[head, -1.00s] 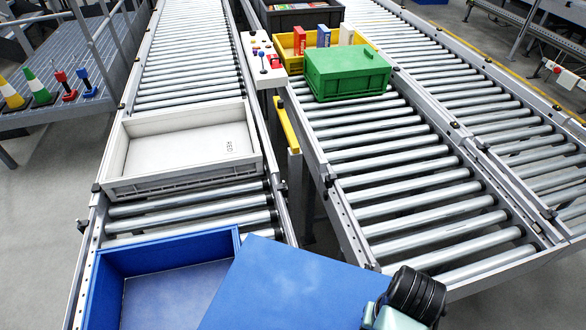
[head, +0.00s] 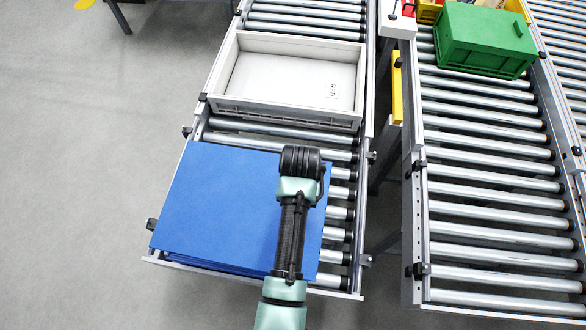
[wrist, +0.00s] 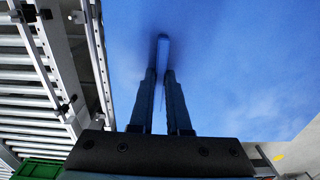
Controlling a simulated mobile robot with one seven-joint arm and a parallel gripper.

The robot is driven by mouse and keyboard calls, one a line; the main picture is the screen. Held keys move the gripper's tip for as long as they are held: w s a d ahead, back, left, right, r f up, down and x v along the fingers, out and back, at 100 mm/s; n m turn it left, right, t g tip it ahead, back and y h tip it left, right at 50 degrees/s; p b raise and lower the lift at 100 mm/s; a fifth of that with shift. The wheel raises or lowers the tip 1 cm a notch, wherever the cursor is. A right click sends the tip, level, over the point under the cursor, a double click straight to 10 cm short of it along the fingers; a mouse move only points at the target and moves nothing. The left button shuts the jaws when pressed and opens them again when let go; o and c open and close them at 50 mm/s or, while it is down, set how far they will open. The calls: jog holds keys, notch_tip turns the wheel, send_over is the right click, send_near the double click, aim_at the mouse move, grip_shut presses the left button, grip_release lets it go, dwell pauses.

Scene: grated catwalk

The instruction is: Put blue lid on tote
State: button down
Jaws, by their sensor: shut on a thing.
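The blue lid (head: 220,200) is a flat blue panel lying over the blue tote on the left conveyor, and it hides nearly all of the tote. A thin blue edge below the lid shows along the near side; I cannot tell whether the lid is seated or slightly above the rim. In the wrist view, the lid (wrist: 230,70) fills most of the picture. My gripper (wrist: 161,78) is shut on a small blue grip on the lid's face. In the head view, my arm reaches over the lid's right part and its fingertips are hidden.
A white tray (head: 230,108) with dark lettering sits just beyond on the same rollers. A green box (head: 485,40) stands on the right conveyor, near a yellow bin (head: 428,12). A yellow post (head: 396,88) stands between the conveyors. The near right rollers are clear.

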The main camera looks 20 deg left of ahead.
jog(key=shift+s+a+r, duration=0.15)
jog(key=shift+a+r, duration=0.3)
jog(key=shift+a, duration=0.05)
jog(key=shift+a+f, duration=0.15)
jog(key=shift+a, duration=0.15)
jog(key=shift+f+b, duration=0.4)
jog(key=shift+f, duration=0.75)
notch_tip(320, 180, down, 4)
jog(key=b, duration=0.4)
jog(key=shift+r, duration=0.15)
jog(key=shift+f+b, duration=0.95)
jog(key=shift+f, duration=0.5)
jog(key=shift+s, duration=0.1)
